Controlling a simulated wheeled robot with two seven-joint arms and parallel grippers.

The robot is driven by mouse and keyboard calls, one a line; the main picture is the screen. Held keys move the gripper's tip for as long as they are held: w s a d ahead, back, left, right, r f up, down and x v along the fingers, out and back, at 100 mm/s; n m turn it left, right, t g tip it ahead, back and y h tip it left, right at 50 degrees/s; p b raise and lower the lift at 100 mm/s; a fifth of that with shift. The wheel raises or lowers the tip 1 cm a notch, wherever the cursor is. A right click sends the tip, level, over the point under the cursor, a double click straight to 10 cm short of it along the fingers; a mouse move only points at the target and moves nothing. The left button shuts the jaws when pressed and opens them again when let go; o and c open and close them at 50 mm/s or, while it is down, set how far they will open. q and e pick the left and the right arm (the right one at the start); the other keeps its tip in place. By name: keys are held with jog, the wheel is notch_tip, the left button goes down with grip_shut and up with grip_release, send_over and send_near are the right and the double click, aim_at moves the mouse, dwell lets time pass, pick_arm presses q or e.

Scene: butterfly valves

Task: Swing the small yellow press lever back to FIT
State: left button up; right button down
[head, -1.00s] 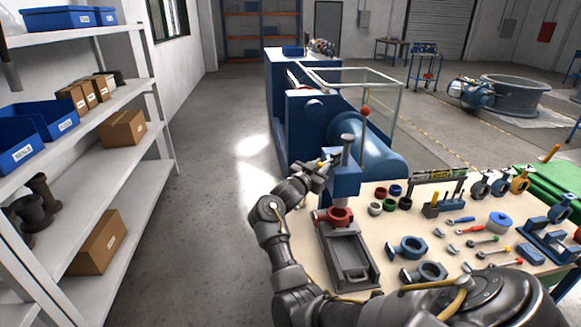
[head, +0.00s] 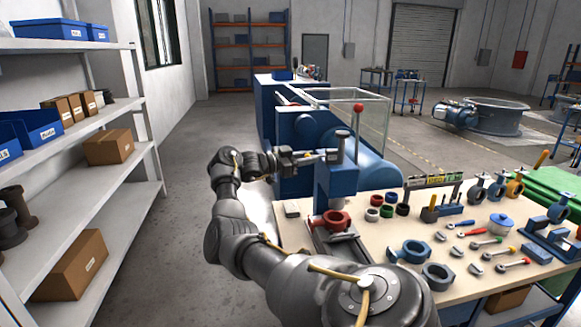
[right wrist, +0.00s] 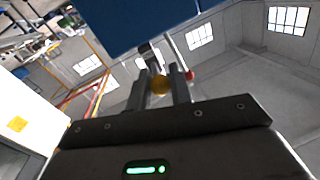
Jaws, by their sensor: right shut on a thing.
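The blue press (head: 334,188) stands at the left end of the workbench, with its steel ram (head: 340,147) at the top. A red ring-shaped valve body (head: 333,221) sits in the press below the ram. My right gripper (head: 316,157) is at the left side of the press head, level with its upper part. In the right wrist view its two fingers are closed around the round yellow knob (right wrist: 160,85) of the small lever. The lever's arm and the FIT mark cannot be made out. My left gripper is not in view.
The workbench (head: 375,235) holds coloured rings, valve bodies, wrenches and a labelled rack. A glass-guarded blue machine (head: 300,135) stands close behind the press. A red ball knob (head: 358,106) rises near it. A white shelf (head: 100,190) is at the left, with open floor between.

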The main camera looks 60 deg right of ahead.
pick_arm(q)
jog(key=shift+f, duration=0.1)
pick_arm(e)
jog(key=shift+d+r, duration=0.1)
jog(key=shift+r, duration=0.1)
jog(key=c, duration=1.3)
grip_release()
jog(key=shift+s+f, duration=0.1)
jog(key=shift+w+a+f, duration=0.1)
jog(key=shift+w+a, duration=0.15)
jog(key=shift+w, duration=0.1)
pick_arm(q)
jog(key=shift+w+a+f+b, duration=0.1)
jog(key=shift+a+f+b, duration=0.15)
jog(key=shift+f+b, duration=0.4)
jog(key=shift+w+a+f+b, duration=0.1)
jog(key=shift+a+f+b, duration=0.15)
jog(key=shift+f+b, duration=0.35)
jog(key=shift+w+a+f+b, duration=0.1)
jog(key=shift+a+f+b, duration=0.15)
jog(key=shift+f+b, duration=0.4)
pick_arm(e)
jog(key=v, duration=1)
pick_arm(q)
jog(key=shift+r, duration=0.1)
pick_arm(e)
jog(key=shift+w, duration=0.1)
